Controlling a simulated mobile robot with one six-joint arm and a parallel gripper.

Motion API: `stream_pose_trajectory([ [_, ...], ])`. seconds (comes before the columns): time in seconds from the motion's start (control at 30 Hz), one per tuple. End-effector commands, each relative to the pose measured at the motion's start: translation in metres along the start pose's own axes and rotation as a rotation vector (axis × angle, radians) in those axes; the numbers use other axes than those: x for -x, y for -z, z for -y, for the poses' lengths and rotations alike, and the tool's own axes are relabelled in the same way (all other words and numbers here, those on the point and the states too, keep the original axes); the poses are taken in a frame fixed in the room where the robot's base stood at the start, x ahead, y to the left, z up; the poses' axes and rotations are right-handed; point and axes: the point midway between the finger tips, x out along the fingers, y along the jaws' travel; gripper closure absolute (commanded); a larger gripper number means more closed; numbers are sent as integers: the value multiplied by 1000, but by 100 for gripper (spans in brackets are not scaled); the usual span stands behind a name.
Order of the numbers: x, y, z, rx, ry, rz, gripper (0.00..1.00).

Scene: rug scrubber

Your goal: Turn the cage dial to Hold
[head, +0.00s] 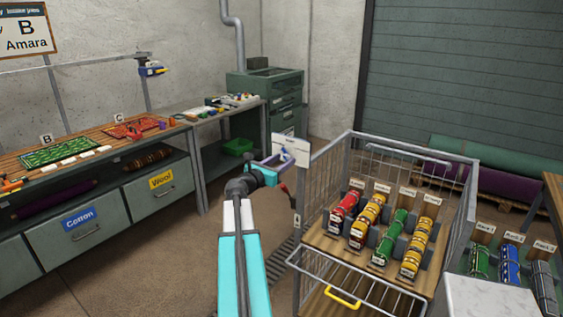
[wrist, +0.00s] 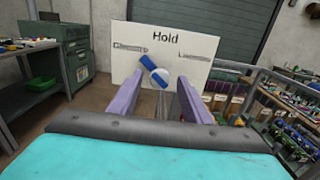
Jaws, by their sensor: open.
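The cage dial (wrist: 153,66) is a blue bar on a round hub, mounted on a white panel (wrist: 118,64). The word "Hold" is printed at the panel's top centre, with smaller unreadable labels to the left and right. The bar is tilted, its upper end leaning left of "Hold". My gripper (wrist: 160,82) has purple fingers spread apart, one on each side of the dial in the picture, with nothing held. I cannot tell whether they touch it. My gripper also shows in the head view (head: 273,164).
The wire cage (head: 318,184) holds several coloured rolls on a wooden shelf, with a yellow-handled front (head: 343,297) below. A workbench with drawers (head: 84,232) lines the left wall. A green cabinet (head: 283,92) stands behind the panel. Floor is clear between bench and cage.

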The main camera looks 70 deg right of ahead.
Motion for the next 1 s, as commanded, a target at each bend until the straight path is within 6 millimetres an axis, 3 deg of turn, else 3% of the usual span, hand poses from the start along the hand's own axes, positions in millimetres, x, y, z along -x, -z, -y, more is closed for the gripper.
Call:
stream_pose_trajectory([
  [0.17,0,0,0,0,0,0,56],
  [0.43,0,0,0,0,0,0,96],
  [1.0,0,3,-1,-118,-2,1,96],
])
